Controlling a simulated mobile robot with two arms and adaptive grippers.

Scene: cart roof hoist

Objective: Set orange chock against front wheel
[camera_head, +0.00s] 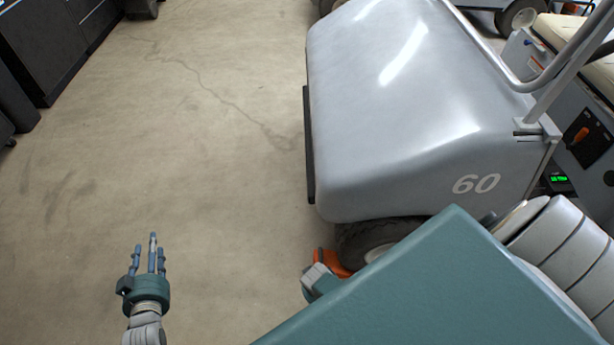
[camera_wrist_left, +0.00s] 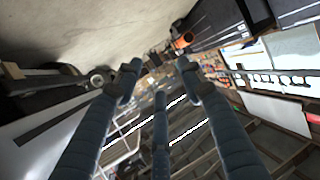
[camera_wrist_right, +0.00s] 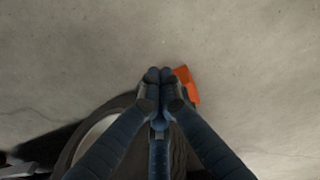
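The orange chock (camera_head: 335,264) is at floor level beside the cart's front wheel (camera_head: 380,240), partly covered by my right arm and gripper in the head view. In the right wrist view the chock (camera_wrist_right: 187,84) shows just beyond and right of my right gripper (camera_wrist_right: 160,76), whose fingertips are together. The dark tyre (camera_wrist_right: 105,112) lies left of and behind these fingers. Whether the chock touches the tyre is hidden. My left gripper (camera_head: 150,248) has its fingers spread and empty, over bare floor at the left; its open fingers also show in the left wrist view (camera_wrist_left: 160,78).
The grey cart (camera_head: 410,110) marked 60 fills the middle and right, with a dark bumper (camera_head: 309,150) on its left end. Dark cabinets (camera_head: 60,50) stand at the upper left. The floor (camera_head: 200,150) between is clear.

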